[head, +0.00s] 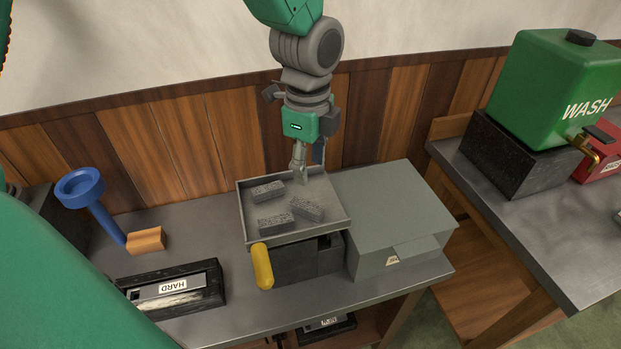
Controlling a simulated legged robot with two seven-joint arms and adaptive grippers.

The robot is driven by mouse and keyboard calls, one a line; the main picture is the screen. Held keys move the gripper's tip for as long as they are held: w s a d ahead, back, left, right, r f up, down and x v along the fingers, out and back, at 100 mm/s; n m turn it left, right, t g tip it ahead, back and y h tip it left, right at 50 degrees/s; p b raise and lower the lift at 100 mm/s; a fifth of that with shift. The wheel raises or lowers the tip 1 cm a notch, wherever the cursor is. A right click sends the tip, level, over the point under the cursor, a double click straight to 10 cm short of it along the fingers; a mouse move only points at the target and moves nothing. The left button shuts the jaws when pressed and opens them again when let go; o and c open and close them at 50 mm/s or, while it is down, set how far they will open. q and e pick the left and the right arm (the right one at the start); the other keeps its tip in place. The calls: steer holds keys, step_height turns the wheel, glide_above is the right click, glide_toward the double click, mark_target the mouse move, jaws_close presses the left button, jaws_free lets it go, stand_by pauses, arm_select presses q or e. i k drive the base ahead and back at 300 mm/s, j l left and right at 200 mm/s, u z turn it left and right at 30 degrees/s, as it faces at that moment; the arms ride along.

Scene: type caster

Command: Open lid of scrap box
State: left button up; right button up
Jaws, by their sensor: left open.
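A grey box with a flat lid (385,195) stands on the bench, right of the middle; I take it for the scrap box. Its lid lies flat and closed, with a tab (417,246) over the front edge. A small label on the front is too small to read. My left gripper (302,176) points down over the back of a shallow grey tray (297,238), left of the box. It is open and apart from the lid. Whether its fingertips touch the tray cannot be told. My right gripper is not in view.
A blue funnel-like tool (82,187), a wooden block (146,240) and a case marked HARD (172,288) are left. A green WASH tank (556,85) stands on the right bench.

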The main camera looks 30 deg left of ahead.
mark_target(389, 204)
steer(key=k, duration=1)
